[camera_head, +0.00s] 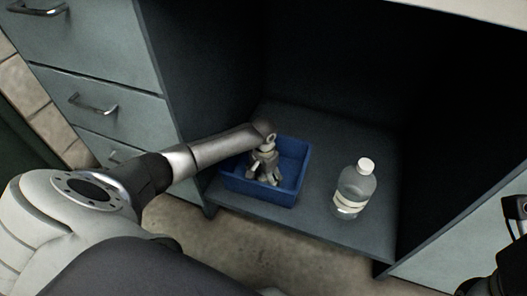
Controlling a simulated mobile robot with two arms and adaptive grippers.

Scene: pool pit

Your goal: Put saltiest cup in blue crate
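A blue crate (293,159) stands on the low shelf of the cabinet. My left gripper (265,182) points down into the crate, its fingers below the rim level. Whether the fingers are parted or hold something is too small to tell. No cup shows clearly; anything under the fingers is hidden. A dark part of my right arm or gripper shows at the right edge, cut off by the frame.
A clear bottle (356,186) with a white cap and pale label stands on the shelf (312,214), right of the crate and apart from it. Grey drawers (95,85) are at the left. The dark cabinet walls enclose the shelf.

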